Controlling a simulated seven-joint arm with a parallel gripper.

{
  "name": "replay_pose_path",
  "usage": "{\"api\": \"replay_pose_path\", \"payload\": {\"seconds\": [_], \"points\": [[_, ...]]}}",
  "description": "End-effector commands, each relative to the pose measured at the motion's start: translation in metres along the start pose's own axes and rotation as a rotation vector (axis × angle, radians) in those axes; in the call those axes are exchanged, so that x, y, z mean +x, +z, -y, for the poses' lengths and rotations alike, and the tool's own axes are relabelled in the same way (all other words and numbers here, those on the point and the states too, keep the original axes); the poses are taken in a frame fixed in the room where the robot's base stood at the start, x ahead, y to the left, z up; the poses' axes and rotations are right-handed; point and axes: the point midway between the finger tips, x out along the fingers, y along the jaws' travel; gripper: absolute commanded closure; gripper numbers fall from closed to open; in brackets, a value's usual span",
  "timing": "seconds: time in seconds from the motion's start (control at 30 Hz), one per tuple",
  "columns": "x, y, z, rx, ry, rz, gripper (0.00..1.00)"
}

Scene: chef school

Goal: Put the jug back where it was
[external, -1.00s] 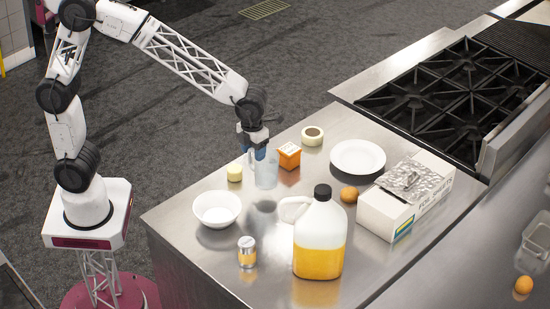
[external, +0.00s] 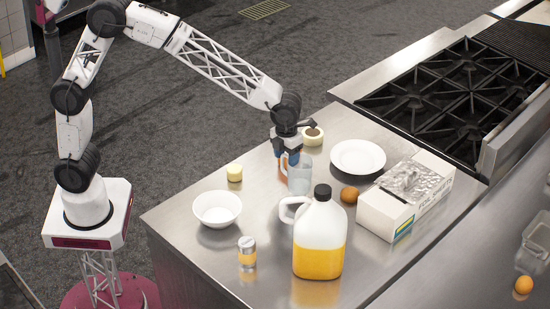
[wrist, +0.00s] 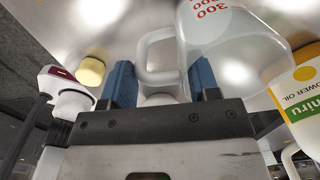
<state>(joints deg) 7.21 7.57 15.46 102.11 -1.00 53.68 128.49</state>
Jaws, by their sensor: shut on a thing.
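The jug is a clear measuring jug (external: 300,180) with a handle, at the middle of the steel counter in the external view. In the wrist view its clear body (wrist: 235,45) with red number marks shows at the upper right. My gripper (external: 287,160) is shut on the jug's handle, which sits between the blue fingers (wrist: 162,85) in the wrist view. The jug looks roughly upright. Whether its base touches the counter I cannot tell.
The oil bottle (external: 320,240) stands in front, an orange (external: 349,194) and white plate (external: 358,158) to the right. A white bowl (external: 217,209) and yellow piece (external: 234,173) are left, with clear counter between.

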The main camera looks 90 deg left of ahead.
Motion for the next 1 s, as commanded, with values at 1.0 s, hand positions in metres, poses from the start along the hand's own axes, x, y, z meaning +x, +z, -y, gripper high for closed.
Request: {"api": "replay_pose_path", "payload": {"seconds": [1.0], "points": [[0.035,0.001,0.000,0.000,-0.001,0.000,0.82]]}}
